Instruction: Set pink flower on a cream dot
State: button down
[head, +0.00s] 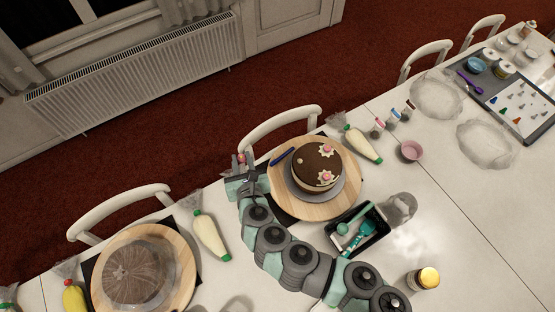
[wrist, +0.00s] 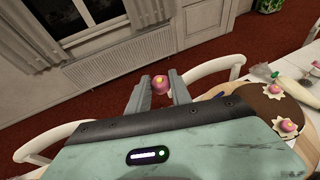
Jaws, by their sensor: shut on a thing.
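My gripper (head: 243,166) is raised left of the cake in the head view, shut on a pink flower. In the wrist view the pink flower (wrist: 160,84) with a yellowish part sits between the two fingertips. The chocolate-topped cake (head: 314,163) stands on a wooden turntable (head: 327,210) and shows at the right of the wrist view (wrist: 258,103). Pink flowers sit on cream dots on its top, one toward the back (head: 327,149) and one toward the front (head: 325,178).
A blue-handled tool (head: 283,156) lies on the turntable's left. A black tray of teal tools (head: 357,232) stands in front of the cake. Piping bags (head: 210,236) lie on either side. A white chair (head: 280,123) stands behind, and a covered turntable (head: 185,283) at left.

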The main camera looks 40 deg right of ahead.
jog(key=d+m+g+h+b, duration=0.1)
jog(key=d+m+h+b, duration=0.15)
jog(key=d, duration=0.95)
jog(key=m+g+h+b, duration=0.1)
jog(key=m+b, duration=0.1)
jog(key=b, duration=0.3)
send_over(300, 164)
jog(key=shift+n, duration=0.25)
notch_tip(300, 164, down, 15)
jog(key=shift+r, duration=0.15)
jog(key=shift+a+f, duration=0.15)
jog(key=shift+f, duration=2.1)
jog(key=shift+f+b, duration=0.1)
jog(key=shift+b, duration=0.25)
